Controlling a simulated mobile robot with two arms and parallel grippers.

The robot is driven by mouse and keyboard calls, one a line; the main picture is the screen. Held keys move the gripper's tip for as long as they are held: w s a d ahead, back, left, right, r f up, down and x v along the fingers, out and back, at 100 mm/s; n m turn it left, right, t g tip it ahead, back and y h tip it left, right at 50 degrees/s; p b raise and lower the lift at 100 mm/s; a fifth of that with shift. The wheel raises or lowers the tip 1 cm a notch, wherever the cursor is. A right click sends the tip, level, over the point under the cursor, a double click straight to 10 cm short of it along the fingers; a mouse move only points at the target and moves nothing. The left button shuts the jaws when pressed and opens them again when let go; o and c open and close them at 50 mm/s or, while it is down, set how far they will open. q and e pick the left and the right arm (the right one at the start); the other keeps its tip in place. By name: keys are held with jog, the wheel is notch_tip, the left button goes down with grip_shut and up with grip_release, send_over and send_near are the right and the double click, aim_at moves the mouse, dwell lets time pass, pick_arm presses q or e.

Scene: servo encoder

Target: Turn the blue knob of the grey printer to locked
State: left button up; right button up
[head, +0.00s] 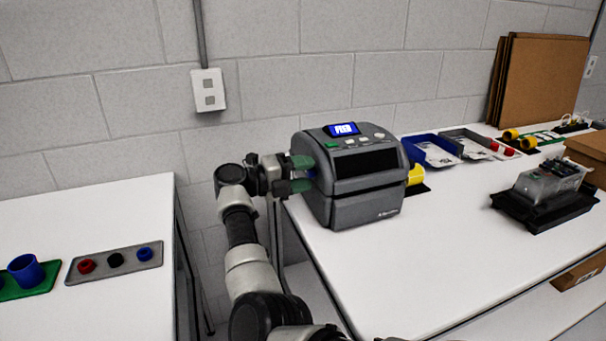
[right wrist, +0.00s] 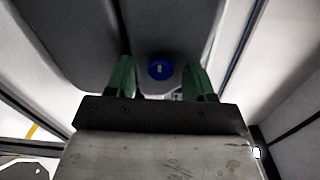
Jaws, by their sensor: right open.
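The grey printer (head: 362,180) stands on the white table with a lit blue display (head: 342,129) on top. The blue knob (right wrist: 160,69) is on the printer's side and shows a small white mark in the right wrist view. My left gripper is not in view.
A yellow roll (head: 415,174) sits at the printer's right side. Blue and grey bins (head: 436,151) stand behind to the right, and a black tray with a clear device (head: 545,193) is farther right. A second white table (head: 110,212) is at the left, across a gap.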

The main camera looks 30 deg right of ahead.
jog(key=b+v, duration=0.2)
jog(key=v, duration=0.8)
jog(key=shift+a, duration=0.4)
